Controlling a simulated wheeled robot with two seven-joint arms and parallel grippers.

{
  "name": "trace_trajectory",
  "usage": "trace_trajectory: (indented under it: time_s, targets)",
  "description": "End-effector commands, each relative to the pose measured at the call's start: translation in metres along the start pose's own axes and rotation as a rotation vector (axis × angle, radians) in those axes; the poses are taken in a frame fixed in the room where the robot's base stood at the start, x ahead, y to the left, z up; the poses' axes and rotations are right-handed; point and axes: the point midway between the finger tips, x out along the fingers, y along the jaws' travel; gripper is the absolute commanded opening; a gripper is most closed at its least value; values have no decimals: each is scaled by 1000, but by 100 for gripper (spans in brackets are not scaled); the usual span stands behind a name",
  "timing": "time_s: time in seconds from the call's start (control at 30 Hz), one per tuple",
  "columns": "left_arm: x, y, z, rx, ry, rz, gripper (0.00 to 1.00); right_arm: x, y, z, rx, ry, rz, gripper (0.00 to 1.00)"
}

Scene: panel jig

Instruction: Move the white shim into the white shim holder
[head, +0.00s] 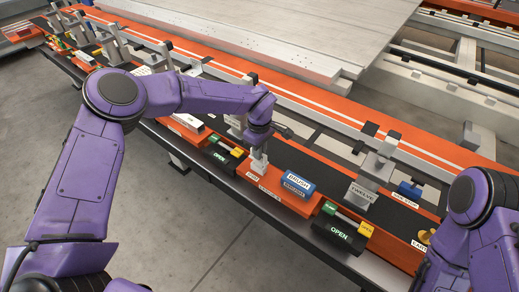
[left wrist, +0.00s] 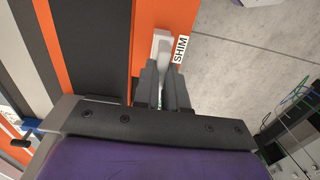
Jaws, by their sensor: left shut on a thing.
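My left gripper (head: 262,148) points down over the orange rail at the middle of the head view. In the left wrist view its two dark fingers (left wrist: 163,88) are shut on the white shim (left wrist: 164,62), a slim pale piece between them. The white shim holder (left wrist: 160,37) is a pale block on the orange surface, beside a label reading SHIM. The shim's far end overlaps the holder in this view; I cannot tell whether it is seated. In the head view the gripper and arm partly cover this spot. My right arm is at the right edge, its gripper out of view.
A blue BRUSH block (head: 298,182) sits right of the gripper. Black OPEN boxes with green and yellow parts stand on both sides, one nearer (head: 340,231) and one to the left (head: 226,155). A grey TWELVE block (head: 362,196) stands farther right. A large metal panel (head: 260,35) lies behind.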

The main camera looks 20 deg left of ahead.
Motion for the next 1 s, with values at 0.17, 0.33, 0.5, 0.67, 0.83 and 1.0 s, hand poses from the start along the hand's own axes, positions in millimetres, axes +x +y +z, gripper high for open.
trace_trajectory:
  time_s: [0.17,0.33,0.5,0.67,0.83,1.0]
  targets:
    - [5,0,0,0,0,0,0,3,0,1,0,0,0,0]
    - [9,0,0,0,0,1,0,5,0,2,0,0,0,0]
    - [13,0,0,0,0,1,0,7,-1,3,0,0,0,0]
    - [18,0,0,0,0,1,0,9,-1,4,0,0,0,0]
    - [22,0,0,0,0,1,0,11,-1,4,0,0,0,0]
    - [22,0,0,0,0,1,41,11,-1,4,0,0,0,0]
